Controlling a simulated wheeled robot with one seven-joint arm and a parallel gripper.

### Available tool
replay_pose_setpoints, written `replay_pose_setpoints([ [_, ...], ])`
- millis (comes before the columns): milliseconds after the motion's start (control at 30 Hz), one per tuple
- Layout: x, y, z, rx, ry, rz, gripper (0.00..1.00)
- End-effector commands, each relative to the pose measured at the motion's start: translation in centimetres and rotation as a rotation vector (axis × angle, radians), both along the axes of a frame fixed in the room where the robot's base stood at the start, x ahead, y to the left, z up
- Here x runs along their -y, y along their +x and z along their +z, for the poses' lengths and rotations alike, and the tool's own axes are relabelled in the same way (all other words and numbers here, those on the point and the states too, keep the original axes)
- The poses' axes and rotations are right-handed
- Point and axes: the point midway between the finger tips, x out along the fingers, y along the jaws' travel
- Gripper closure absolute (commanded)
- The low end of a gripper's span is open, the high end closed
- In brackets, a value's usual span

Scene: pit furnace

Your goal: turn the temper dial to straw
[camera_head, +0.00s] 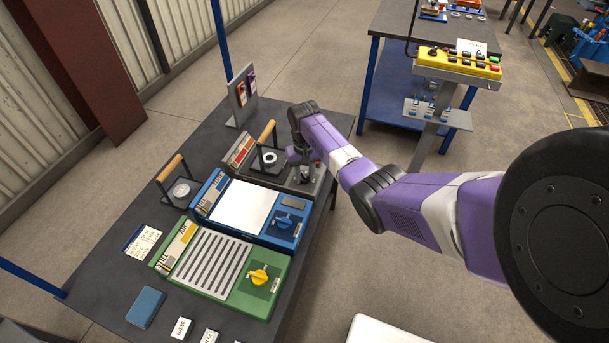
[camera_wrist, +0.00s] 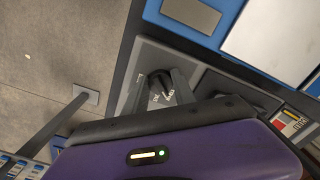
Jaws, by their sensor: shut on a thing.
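My gripper (camera_head: 305,174) reaches down over the front corner of the dark grey unit (camera_head: 322,188), the farthest of three units in a row on the bench. In the wrist view, my gripper (camera_wrist: 158,92) is shut on a black dial knob (camera_wrist: 158,80) on a light grey panel. Small white marks and lettering show on and beside the knob, too small to read, so I cannot tell which setting it points to. In the head view the arm and gripper largely hide this knob.
Beside it stand a blue unit (camera_head: 288,240) with a blue knob (camera_head: 284,221) and a green unit (camera_head: 243,300) with a yellow knob (camera_head: 259,275). Wooden-handled tools (camera_head: 267,133) stand behind. A yellow control box (camera_head: 460,62) stands off to the right. Open floor lies right of the bench.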

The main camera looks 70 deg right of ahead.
Motion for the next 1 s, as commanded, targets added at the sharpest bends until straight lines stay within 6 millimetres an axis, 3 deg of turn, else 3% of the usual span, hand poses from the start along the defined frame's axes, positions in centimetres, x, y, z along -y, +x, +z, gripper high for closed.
replay_pose_setpoints([
  [100, 0.1, 0.1, 0.1, 0.003, -0.002, 0.001, 1.00],
  [133, 0.1, 0.1, 0.1, 0.003, -0.002, 0.001, 0.63],
  [200, 0.1, 0.1, 0.1, 0.003, -0.002, 0.001, 0.49],
  [233, 0.1, 0.1, 0.1, 0.003, -0.002, 0.001, 0.47],
  [633, 0.1, 0.1, 0.8, 0.003, -0.002, 0.001, 0.47],
  [1000, 0.1, 0.2, 6.3, 0.005, -0.003, 0.002, 0.47],
])
